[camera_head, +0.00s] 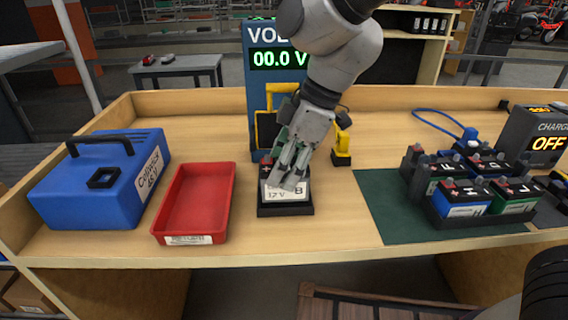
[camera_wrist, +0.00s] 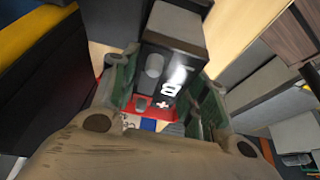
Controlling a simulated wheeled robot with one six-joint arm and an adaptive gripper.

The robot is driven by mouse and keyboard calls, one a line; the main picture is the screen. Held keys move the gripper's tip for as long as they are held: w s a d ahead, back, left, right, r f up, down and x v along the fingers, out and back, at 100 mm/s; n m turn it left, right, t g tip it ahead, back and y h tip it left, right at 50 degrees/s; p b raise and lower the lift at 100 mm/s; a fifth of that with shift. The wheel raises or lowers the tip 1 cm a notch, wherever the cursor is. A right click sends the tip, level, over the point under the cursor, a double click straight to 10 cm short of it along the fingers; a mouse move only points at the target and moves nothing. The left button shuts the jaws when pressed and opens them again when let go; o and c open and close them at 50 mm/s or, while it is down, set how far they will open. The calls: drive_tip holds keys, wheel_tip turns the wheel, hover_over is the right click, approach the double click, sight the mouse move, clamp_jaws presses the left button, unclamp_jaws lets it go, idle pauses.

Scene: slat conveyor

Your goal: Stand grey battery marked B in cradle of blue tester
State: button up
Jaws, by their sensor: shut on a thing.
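The grey battery marked B (camera_head: 285,192) is upright at the black cradle (camera_head: 285,211) in front of the blue tester (camera_head: 252,92). Its white label faces front; whether its base touches the cradle floor is hidden. The tester display reads 00.0 V. My gripper (camera_head: 285,172) reaches down from above and is shut on the battery, covering part of its top.
A red tray (camera_head: 193,203) stands just left of the cradle, with a blue case (camera_head: 95,190) beyond it. A yellow clamp part (camera_head: 342,148) stands close to the right. A green mat (camera_head: 385,205) has several batteries (camera_head: 470,195) at its right; a charger (camera_head: 540,130) reads OFF.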

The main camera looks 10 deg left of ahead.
drive_tip(key=shift+f, duration=1.15)
drive_tip(key=o, duration=1.2)
drive_tip(key=shift+o, duration=0.2)
drive_tip(key=v, duration=1.2)
